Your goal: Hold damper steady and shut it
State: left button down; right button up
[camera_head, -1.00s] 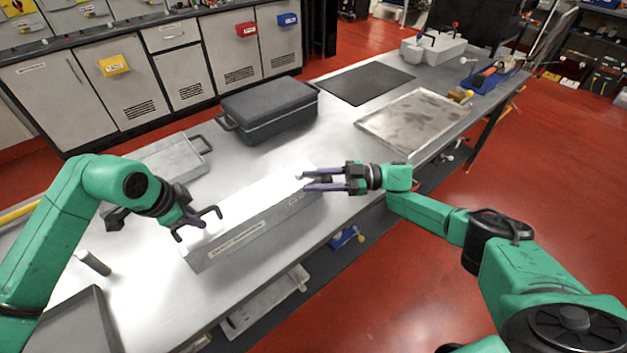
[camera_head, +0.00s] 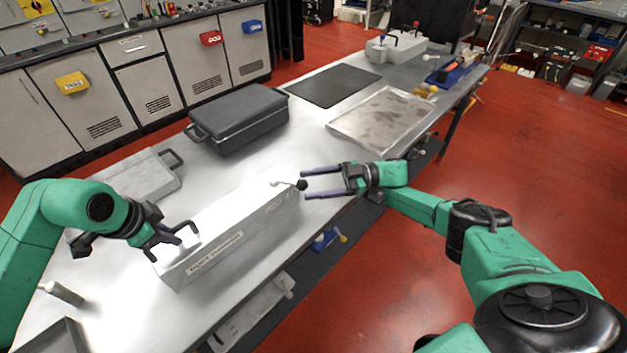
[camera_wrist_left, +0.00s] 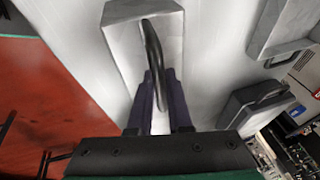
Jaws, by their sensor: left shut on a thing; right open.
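The damper is a long grey box (camera_head: 225,245) labelled "DUCT DAMPER" on the bench. A black handle (camera_wrist_left: 153,58) stands at its left end, and my left gripper (camera_head: 178,240) is shut on that handle. In the left wrist view the purple fingers (camera_wrist_left: 160,95) are on either side of the handle. A lever with a black knob (camera_head: 302,184) sticks out at the box's right end. My right gripper (camera_head: 322,182) is open beside the knob, its fingers pointing left towards it. Whether the fingers touch the knob cannot be told.
A dark lidded case (camera_head: 238,118) and a grey tray-like box (camera_head: 130,178) stand behind the damper. A metal tray (camera_head: 385,120) and a black mat (camera_head: 333,85) lie further right. A grey cylinder (camera_head: 65,293) lies at the front left.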

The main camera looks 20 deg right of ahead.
jog(key=v, duration=0.6)
jog(key=shift+s+d, duration=0.1)
jog(key=shift+s, duration=0.05)
jog(key=c, duration=0.4)
jog(key=a+f, duration=0.1)
jog(key=s+a+f, duration=0.1)
jog(key=a+f, duration=0.1)
jog(key=shift+s, duration=0.25)
grip_shut()
jog(key=s+a+f+n+t, duration=0.1)
jog(key=s+a+f+t, duration=0.25)
jog(key=s+a, duration=0.2)
jog(key=s+d+r+n+t+h, duration=0.4)
jog(key=s+r+n+t+h, duration=0.15)
jog(key=r, duration=0.35)
jog(key=w+a+f, duration=0.1)
jog(key=w+a, duration=0.3)
jog(key=w, duration=0.6)
jog(key=shift+w+a+f+h, duration=0.2)
jog(key=shift+w+f+h, duration=0.05)
jog(key=shift+f+h, duration=0.1)
